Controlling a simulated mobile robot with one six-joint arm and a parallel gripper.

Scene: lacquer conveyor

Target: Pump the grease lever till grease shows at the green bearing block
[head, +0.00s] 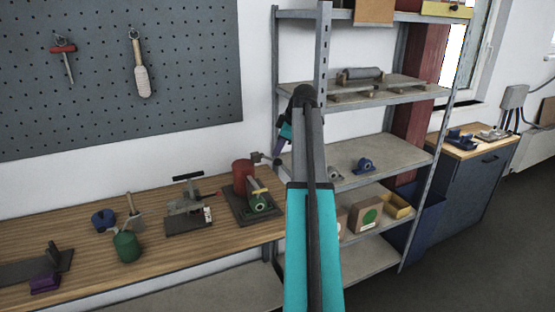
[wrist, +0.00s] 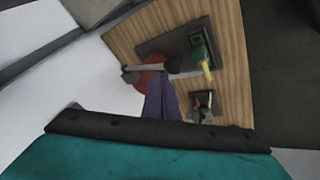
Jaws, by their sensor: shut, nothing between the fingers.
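The grease pump has a red reservoir (head: 242,174) on a dark base plate (head: 238,214) at the right end of the bench. Its grey lever (head: 263,158) sticks out at the top right in the head view; in the wrist view the lever (wrist: 150,70) crosses above the red reservoir, with a dark knob at one end. The green bearing block (head: 260,203) sits on the plate with a yellow piece by it, also in the wrist view (wrist: 198,46). I cannot tell whether grease shows. My gripper (head: 278,155) is shut and empty close to the lever; its purple fingers (wrist: 161,84) partly hide the reservoir. Contact is unclear.
A metal shelf (head: 372,163) rises right of the pump. My arm hides part of the shelf.

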